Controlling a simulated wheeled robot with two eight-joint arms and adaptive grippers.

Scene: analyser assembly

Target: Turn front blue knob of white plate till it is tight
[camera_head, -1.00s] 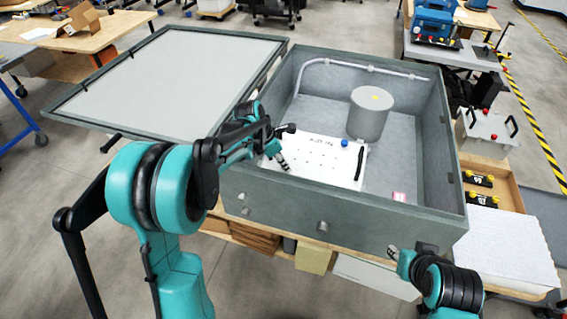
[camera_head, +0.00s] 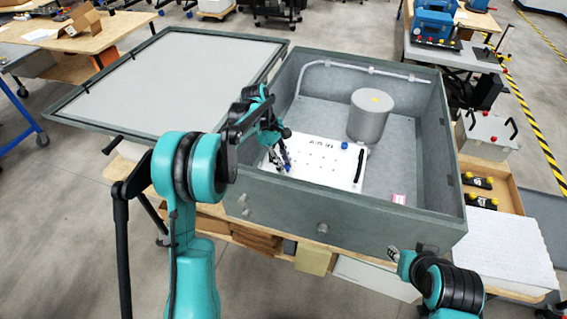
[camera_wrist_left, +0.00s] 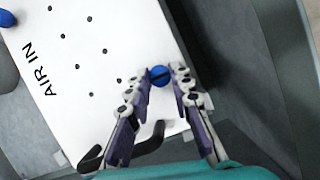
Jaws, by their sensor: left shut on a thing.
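The white plate (camera_head: 325,172) with black lettering and small holes lies inside the grey open case, at its front left. In the left wrist view the plate (camera_wrist_left: 95,50) shows "AIR IN". My left gripper (camera_head: 286,166) reaches down to the plate's front left corner. In the left wrist view my left gripper (camera_wrist_left: 164,78) has a fingertip on each side of the front blue knob (camera_wrist_left: 158,73) and is shut on it. A second blue knob (camera_head: 345,145) sits at the plate's far edge. My right gripper (camera_head: 394,253) is partly seen outside the case's front wall.
The case's front wall (camera_head: 300,205) rises close to the plate. A grey cylinder (camera_head: 368,118) stands behind the plate. A black handle (camera_head: 360,164) is on the plate's right side. The case's large lid (camera_head: 170,80) lies open at left.

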